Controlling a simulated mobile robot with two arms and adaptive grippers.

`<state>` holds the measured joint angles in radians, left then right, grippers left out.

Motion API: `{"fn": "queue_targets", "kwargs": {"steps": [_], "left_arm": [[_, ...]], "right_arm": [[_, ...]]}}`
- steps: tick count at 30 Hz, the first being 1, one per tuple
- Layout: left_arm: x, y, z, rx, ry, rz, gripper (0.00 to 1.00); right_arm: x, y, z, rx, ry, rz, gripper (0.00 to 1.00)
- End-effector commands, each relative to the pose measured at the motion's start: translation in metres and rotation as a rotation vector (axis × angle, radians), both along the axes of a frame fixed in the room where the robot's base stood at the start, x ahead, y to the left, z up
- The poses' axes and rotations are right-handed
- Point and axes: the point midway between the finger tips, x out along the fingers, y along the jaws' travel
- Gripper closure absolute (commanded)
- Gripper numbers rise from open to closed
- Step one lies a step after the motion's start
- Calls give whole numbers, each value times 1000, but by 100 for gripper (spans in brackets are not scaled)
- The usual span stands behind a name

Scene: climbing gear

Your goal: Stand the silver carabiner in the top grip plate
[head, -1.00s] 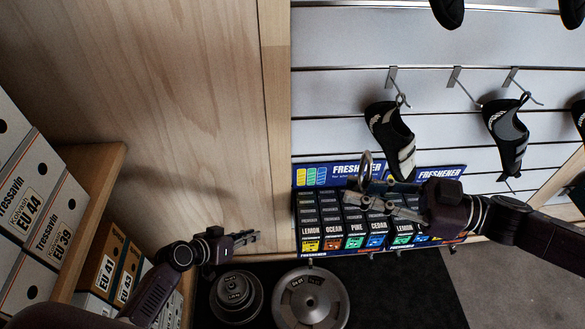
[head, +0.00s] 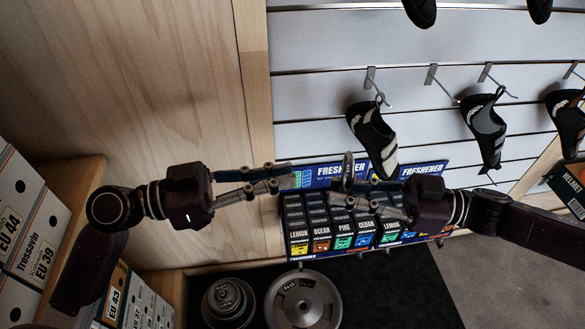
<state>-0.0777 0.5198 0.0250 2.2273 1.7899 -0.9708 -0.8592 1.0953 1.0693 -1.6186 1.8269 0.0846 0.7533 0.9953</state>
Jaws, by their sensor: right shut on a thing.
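The silver carabiner (head: 348,166) stands roughly upright between the fingertips of my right gripper (head: 355,190), which is shut on it in front of the freshener display. My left gripper (head: 288,181) is raised to the left of the carabiner and points right toward it. Its two fingers are spread apart with nothing between them, and its tips are short of the carabiner. I cannot make out the top grip plate in this view.
A freshener display box (head: 358,229) stands behind the grippers. Climbing shoes (head: 374,138) hang from hooks on the slatted wall. Weight plates (head: 303,300) lie on the dark mat below. Shoe boxes (head: 35,245) fill a shelf at left.

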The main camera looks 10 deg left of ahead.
Motion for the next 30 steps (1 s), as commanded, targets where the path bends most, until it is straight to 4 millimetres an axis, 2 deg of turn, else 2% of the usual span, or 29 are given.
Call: {"fn": "queue_targets", "kwargs": {"steps": [5, 18, 24, 30], "left_arm": [[6, -19, 2, -3, -3, -5, 90], [35, -93, 1, -5, 0, -2, 90], [41, -108, 1, -3, 1, -1, 90], [42, -110, 0, -2, 2, 0, 90]], "right_arm": [[0, 0, 1, 1, 0, 0, 100], [0, 0, 1, 1, 0, 1, 100], [0, 0, 1, 1, 0, 1, 100], [0, 0, 1, 1, 0, 1, 100]]}}
